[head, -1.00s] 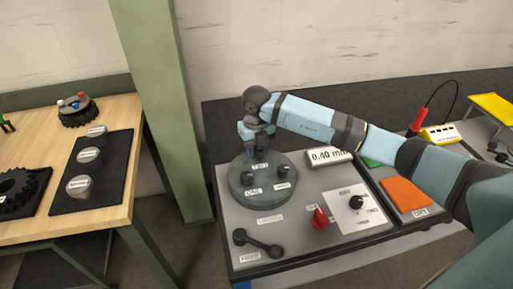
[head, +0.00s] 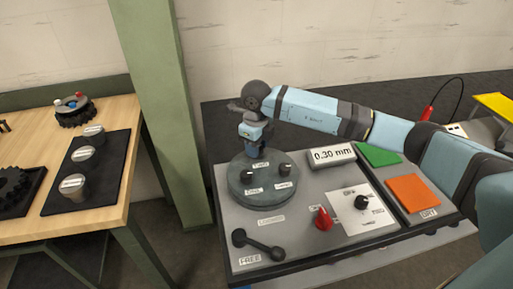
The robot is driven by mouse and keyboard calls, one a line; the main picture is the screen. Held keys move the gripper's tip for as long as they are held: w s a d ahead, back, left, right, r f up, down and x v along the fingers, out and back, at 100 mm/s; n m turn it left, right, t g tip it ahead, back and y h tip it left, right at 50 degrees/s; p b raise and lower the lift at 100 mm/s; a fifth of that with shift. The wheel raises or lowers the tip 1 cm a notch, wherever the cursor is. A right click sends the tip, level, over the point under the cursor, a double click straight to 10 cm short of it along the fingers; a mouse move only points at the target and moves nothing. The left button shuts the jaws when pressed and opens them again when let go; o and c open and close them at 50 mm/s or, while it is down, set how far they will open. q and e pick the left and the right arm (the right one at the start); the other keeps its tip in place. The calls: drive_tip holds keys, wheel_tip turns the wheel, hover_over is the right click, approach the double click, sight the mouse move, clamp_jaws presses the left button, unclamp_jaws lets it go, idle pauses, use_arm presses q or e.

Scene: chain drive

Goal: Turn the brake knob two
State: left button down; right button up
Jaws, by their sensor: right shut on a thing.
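The round grey brake disc (head: 262,190) stands on the grey panel and carries three small black knobs with white labels. My right gripper (head: 257,152) points down over the back of the disc. It is shut on the back knob, brake knob two, which it mostly hides; the label in front of it (head: 261,164) is small and appears to read TWO. The front left knob (head: 249,174) and the right knob (head: 285,170) stand free. A display (head: 332,155) on the panel reads 0.30 mm. My left gripper is out of view.
A black lever (head: 258,245) by the FREE label, a red knob (head: 322,218) and a black dial (head: 361,202) sit on the panel. Green (head: 378,154) and orange (head: 413,193) pads lie right.

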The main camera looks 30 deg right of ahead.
idle(0.5)
drive_tip(key=o, duration=0.9)
wheel_tip(320, 180, up, 14)
drive_tip(key=shift+f, duration=0.1)
idle(0.3)
